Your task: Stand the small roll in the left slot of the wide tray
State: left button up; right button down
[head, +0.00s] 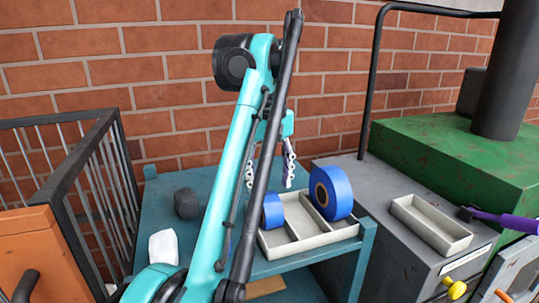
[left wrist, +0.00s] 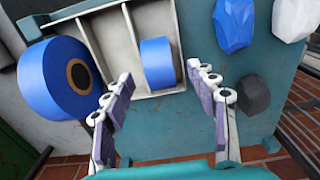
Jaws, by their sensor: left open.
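The small blue roll (head: 273,211) stands on its rim in the left slot of the wide tray (head: 322,239). In the left wrist view the small roll (left wrist: 157,63) sits between the tray's end wall and a divider, at the right of the picture. A large blue roll (head: 333,192) stands at the tray's right end; it also shows in the left wrist view (left wrist: 45,75). My left gripper (head: 268,180) is open and empty above the small roll, its fingers (left wrist: 160,78) spread to either side of it. My right gripper is not in view.
A dark grey lump (head: 187,203) and a white lump (head: 163,246) lie on the teal table left of the tray. A blue lump (left wrist: 234,25) shows in the left wrist view. A narrow tray (head: 430,225) sits on the grey cabinet at right. The tray's middle slot looks empty.

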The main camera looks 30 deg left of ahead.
pick_arm(q)
notch_tip(320, 180, up, 6)
jog(key=p, duration=0.3)
